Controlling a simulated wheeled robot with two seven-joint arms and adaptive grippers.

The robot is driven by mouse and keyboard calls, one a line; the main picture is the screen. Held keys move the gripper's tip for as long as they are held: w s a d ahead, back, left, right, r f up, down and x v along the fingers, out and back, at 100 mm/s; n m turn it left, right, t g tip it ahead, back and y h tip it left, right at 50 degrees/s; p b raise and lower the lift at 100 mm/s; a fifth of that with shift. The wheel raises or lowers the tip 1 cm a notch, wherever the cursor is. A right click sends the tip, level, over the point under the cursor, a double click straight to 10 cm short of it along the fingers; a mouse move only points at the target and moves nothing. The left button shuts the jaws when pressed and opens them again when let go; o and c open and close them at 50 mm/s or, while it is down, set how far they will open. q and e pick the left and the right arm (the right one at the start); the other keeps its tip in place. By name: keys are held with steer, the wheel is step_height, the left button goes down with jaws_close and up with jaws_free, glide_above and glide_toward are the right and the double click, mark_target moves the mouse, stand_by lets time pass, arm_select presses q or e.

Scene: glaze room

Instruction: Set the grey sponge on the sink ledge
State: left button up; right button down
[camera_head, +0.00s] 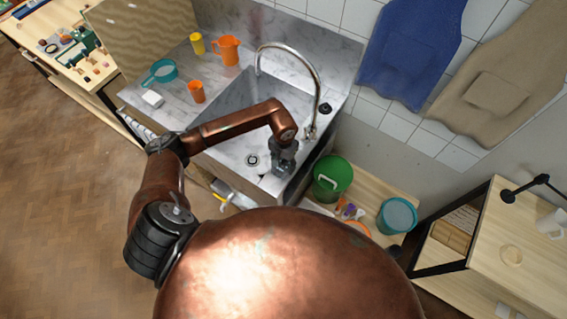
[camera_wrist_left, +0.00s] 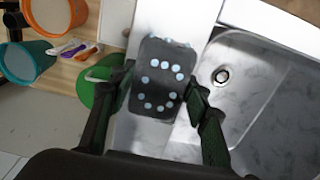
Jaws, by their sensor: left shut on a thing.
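The grey sponge (camera_wrist_left: 158,60) is dark, with pale blue dots on its face. It shows in the left wrist view between the fingers of my left gripper (camera_wrist_left: 160,98), which is shut on it. In the head view my left gripper (camera_head: 284,168) hangs over the right edge of the sink, and the sponge cannot be made out there. The sink ledge (camera_wrist_left: 196,16) is the pale strip beside the basin, partly hidden behind the sponge. I cannot tell whether the sponge touches it. My right gripper is not in view.
The sink basin (camera_head: 228,128) with its curved tap (camera_head: 317,88) lies beside my gripper. A green bucket (camera_head: 333,178) and a teal bucket (camera_head: 397,215) stand lower, right of the sink. An orange jug (camera_head: 229,50), cups and a white block (camera_head: 152,98) occupy the counter at left.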

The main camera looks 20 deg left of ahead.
arm_select(q)
steer(key=shift+f+b, duration=0.15)
steer(key=shift+b, duration=0.15)
steer(key=o, duration=1)
